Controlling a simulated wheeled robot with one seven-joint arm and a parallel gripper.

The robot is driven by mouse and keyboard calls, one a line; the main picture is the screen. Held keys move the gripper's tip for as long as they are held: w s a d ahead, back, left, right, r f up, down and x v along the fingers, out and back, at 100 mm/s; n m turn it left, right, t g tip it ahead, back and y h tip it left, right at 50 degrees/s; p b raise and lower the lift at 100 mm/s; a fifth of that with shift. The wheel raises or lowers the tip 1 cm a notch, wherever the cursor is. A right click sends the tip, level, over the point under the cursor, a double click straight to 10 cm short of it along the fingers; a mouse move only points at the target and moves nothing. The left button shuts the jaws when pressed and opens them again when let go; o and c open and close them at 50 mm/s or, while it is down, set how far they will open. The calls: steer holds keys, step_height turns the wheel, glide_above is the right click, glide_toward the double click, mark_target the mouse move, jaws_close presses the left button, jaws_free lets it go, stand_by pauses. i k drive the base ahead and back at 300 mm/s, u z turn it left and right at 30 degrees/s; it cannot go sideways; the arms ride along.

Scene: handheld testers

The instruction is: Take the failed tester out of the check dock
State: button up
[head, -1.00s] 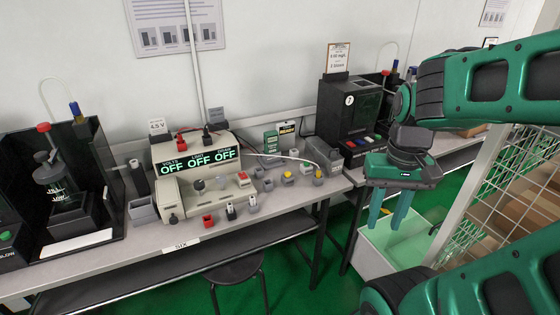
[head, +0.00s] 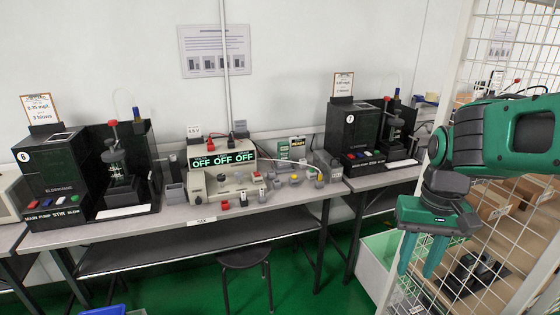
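My gripper (head: 420,258) hangs at the right, fingers down and apart, with nothing between them. It is well away from the bench (head: 290,210). I cannot make out a failed tester or tell for sure which thing is the check dock. A beige bench unit (head: 223,181) with three green "OFF" readouts stands mid-bench. Small coloured pieces lie in front and to its right, among them a red one (head: 225,205) and a yellow one (head: 320,184).
Black stations stand at left (head: 60,172) and right (head: 356,134). A wire mesh rack (head: 505,200) is close by my arm. A stool (head: 245,260) stands before the bench. A pale green-lined bin (head: 375,255) is below the gripper's left.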

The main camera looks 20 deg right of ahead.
mark_target(282, 148)
steer(key=u, duration=2.15)
steer(key=i, duration=0.85)
steer(key=z, duration=2.9)
steer(key=i, duration=0.95)
steer(key=u, duration=0.05)
